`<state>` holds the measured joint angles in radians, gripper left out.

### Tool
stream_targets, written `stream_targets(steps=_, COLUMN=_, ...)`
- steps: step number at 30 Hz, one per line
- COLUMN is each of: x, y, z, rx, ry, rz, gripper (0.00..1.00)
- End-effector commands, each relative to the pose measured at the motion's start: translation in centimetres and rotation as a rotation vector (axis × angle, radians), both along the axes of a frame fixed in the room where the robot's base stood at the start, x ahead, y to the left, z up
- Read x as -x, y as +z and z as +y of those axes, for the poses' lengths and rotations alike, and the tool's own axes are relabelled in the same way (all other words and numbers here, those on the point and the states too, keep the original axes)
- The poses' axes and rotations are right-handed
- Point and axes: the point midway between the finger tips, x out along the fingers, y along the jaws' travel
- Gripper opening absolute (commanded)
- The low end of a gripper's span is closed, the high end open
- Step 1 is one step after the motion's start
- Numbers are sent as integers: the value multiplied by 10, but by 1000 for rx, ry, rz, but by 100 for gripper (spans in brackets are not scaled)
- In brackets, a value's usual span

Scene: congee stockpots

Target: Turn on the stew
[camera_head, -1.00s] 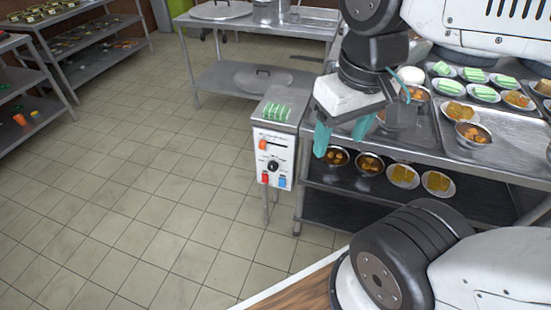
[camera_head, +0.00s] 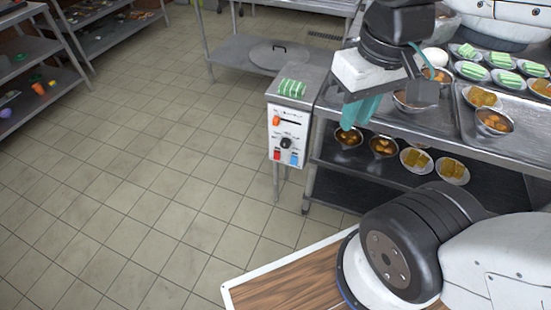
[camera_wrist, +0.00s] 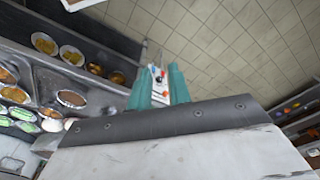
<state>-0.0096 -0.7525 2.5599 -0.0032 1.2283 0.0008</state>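A white control box (camera_head: 287,135) stands at the left end of the steel counter. Its front has an orange switch (camera_head: 276,121), a black dial (camera_head: 286,143), a red button (camera_head: 277,154) and a blue button (camera_head: 294,158). My gripper (camera_head: 358,120), with teal fingers, hangs right of the box in the head view, apart from it. In the wrist view my gripper (camera_wrist: 160,78) has a narrow gap between its fingers and nothing held. The box (camera_wrist: 157,83) shows beyond that gap, its controls small and partly hidden. No stew pot is clearly identifiable.
The steel counter (camera_head: 330,101) carries bowls and plates of food; more bowls (camera_head: 383,146) stand on its lower shelf. A green-striped item (camera_head: 292,88) lies on the box top. A wood-topped surface (camera_head: 290,285) is at front. The tiled floor (camera_head: 130,180) is clear at left.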

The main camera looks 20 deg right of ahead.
Motion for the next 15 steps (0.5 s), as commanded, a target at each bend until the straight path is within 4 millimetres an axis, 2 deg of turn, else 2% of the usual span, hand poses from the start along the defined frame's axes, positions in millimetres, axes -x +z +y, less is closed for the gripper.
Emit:
stream_targets(steps=1, x=-1, y=-4, z=1, rx=0, ry=8, rz=20, gripper=6)
stream_targets(steps=2, x=-2, y=-6, z=2, rx=1, ry=12, rz=34, gripper=0)
stream_targets(steps=8, x=-16, y=-31, z=10, rx=11, ry=56, rz=176, gripper=0)
stream_targets(steps=15, x=-43, y=-61, z=9, rx=99, ry=142, rz=347, gripper=0)
